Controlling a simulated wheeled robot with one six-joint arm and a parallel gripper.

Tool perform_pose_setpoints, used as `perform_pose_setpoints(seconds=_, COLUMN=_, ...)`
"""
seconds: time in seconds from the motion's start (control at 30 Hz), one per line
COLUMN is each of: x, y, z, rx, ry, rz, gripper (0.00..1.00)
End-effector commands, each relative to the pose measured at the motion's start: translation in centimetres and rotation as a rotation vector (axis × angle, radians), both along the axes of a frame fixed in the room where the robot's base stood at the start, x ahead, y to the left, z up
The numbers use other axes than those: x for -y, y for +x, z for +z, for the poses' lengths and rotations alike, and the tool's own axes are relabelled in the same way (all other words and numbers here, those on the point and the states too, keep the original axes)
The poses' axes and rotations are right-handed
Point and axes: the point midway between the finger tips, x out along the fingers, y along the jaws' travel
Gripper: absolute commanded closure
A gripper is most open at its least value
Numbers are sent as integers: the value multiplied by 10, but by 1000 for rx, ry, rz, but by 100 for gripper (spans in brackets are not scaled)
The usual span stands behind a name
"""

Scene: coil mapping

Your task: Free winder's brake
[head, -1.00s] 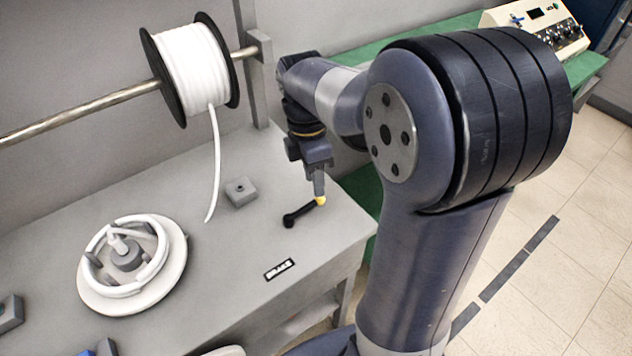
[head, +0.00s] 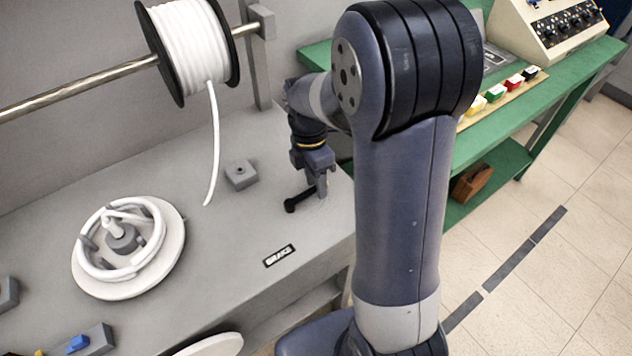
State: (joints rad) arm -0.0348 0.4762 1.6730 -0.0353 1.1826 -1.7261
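The brake lever (head: 297,201) is a short black handle on the grey bench top, behind a "BRAKE" label (head: 280,256). Its dark round end points left; the yellow tip seen earlier is hidden at my gripper. My gripper (head: 322,190) points down at the lever's right end; whether its fingers are open or shut on it is too small to tell. The winder (head: 177,252) is a white round plate at the left, with white hose coiled around its grey hub and pegs.
A spool (head: 187,48) of white hose hangs on a metal rod, its free end dangling over the bench. A small grey block (head: 240,175) stands left of the lever. A green bench (head: 470,158) with coloured buttons and a control box (head: 560,28) is at the right.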

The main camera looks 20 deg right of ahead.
Motion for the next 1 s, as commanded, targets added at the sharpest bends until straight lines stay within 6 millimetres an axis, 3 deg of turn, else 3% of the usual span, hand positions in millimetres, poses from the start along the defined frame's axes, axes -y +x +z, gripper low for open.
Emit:
perform_pose_setpoints(seconds=0.33, x=0, y=-1, z=-5, rx=0, ry=0, rz=0, gripper=62)
perform_pose_setpoints(seconds=0.8, x=0, y=-1, z=-5, rx=0, ry=0, rz=0, gripper=100)
perform_pose_setpoints(seconds=1.0, x=0, y=-1, z=-5, rx=0, ry=0, rz=0, gripper=100)
